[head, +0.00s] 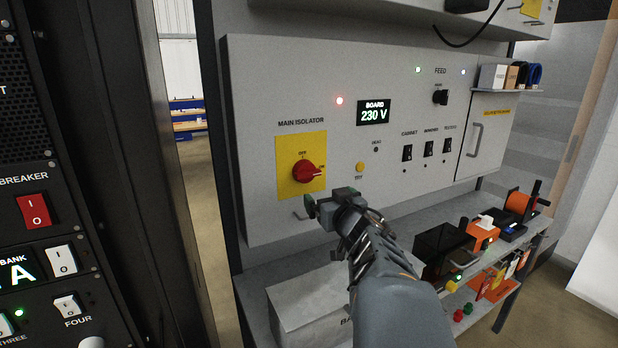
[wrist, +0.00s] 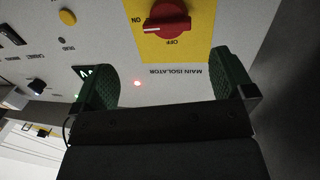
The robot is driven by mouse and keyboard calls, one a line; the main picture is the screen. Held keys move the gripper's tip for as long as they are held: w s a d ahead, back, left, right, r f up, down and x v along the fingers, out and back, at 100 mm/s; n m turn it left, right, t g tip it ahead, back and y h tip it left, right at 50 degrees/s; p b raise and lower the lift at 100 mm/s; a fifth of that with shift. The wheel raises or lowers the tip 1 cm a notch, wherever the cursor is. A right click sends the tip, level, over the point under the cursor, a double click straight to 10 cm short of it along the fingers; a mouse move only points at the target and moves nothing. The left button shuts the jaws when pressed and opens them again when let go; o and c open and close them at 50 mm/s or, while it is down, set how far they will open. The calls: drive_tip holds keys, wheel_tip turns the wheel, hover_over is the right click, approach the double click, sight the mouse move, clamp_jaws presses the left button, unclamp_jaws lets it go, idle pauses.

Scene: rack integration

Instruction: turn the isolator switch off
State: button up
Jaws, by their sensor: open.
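The main isolator switch (head: 306,171) is a red rotary knob on a yellow plate (head: 289,184) on the grey board. Its handle points right, at the ON mark. In the wrist view the red knob (wrist: 168,20) shows upside down at the top, with its pointer toward ON. My gripper (head: 326,204) is in front of the board, just below and right of the yellow plate. In the wrist view its green-padded fingers (wrist: 165,82) are spread wide with nothing between them. The knob lies beyond the fingertips, and no contact with it shows.
The board display (head: 374,113) reads 230 V, and a red lamp (head: 339,101) glows beside it. A yellow TRY button (head: 359,167) and several black rocker switches (head: 407,153) sit to the right. A shelf (head: 395,217) with boxes lies underneath.

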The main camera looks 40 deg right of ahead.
sight(310, 177)
drive_tip(key=w+d, duration=0.1)
drive_tip(key=w, duration=0.3)
drive_tip(key=w+d+n+y, duration=0.1)
drive_tip(key=w, duration=0.3)
drive_tip(key=w+y, duration=0.1)
drive_tip(key=w, duration=0.3)
drive_tip(key=shift+w+d+r+t+p, duration=0.2)
drive_tip(key=shift+d+r+t+p, duration=0.1)
drive_tip(key=shift+d+r+t, duration=0.1)
drive_tip(key=shift+n, duration=0.3)
drive_tip(key=c, duration=0.8)
